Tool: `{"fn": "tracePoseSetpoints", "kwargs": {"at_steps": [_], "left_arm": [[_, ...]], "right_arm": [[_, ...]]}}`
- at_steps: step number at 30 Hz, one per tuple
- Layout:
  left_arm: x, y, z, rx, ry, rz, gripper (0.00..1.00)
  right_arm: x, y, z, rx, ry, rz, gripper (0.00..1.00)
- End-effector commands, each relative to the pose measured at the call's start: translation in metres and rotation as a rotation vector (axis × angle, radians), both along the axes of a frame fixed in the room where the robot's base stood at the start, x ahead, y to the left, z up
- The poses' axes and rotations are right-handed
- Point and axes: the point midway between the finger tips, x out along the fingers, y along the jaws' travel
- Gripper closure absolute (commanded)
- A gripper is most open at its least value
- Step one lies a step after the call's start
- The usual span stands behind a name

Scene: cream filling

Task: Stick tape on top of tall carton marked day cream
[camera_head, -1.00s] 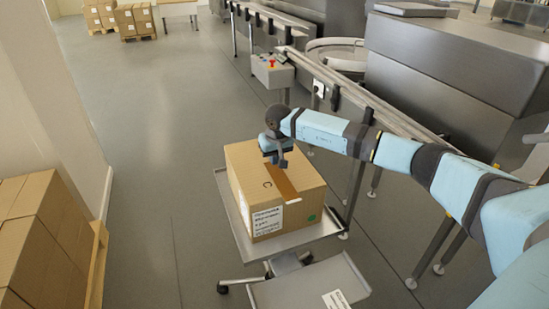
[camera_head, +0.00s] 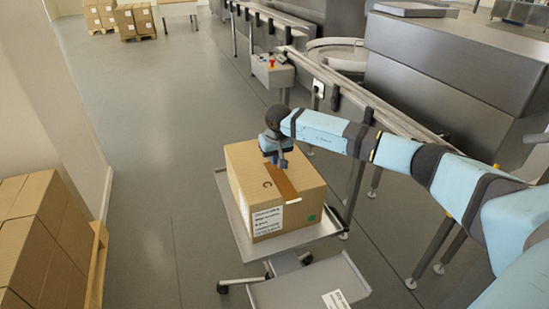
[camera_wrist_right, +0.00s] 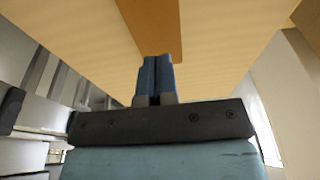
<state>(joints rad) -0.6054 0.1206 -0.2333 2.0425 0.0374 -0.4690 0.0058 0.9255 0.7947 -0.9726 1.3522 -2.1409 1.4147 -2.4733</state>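A carton (camera_head: 250,193) stands upright on a grey trolley (camera_head: 302,238). Its front bears a white label (camera_head: 267,220) whose print is too small to read. A darker brown strip of tape (camera_head: 284,184) runs across the top and over the front edge; it also shows in the right wrist view (camera_wrist_right: 152,25). My right gripper (camera_head: 280,163) is low over the rear part of the carton top, at the strip's far end. In the right wrist view its two blue fingers (camera_wrist_right: 155,75) are together. Whether they touch the tape is unclear. My left gripper is not in view.
A lower trolley shelf (camera_head: 300,291) is in front. Stacked cartons (camera_head: 38,245) on a pallet stand at the left. A metal conveyor line (camera_head: 340,85) runs behind and right of the carton. The floor (camera_head: 150,160) between is clear.

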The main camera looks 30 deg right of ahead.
Motion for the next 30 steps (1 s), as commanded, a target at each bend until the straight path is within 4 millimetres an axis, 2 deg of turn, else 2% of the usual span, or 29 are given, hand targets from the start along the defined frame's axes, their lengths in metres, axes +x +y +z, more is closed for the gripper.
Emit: {"fn": "tracePoseSetpoints", "kwargs": {"at_steps": [30], "left_arm": [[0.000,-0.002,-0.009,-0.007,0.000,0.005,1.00]], "right_arm": [[0.000,0.000,-0.014,0.000,0.000,0.000,1.00]]}}
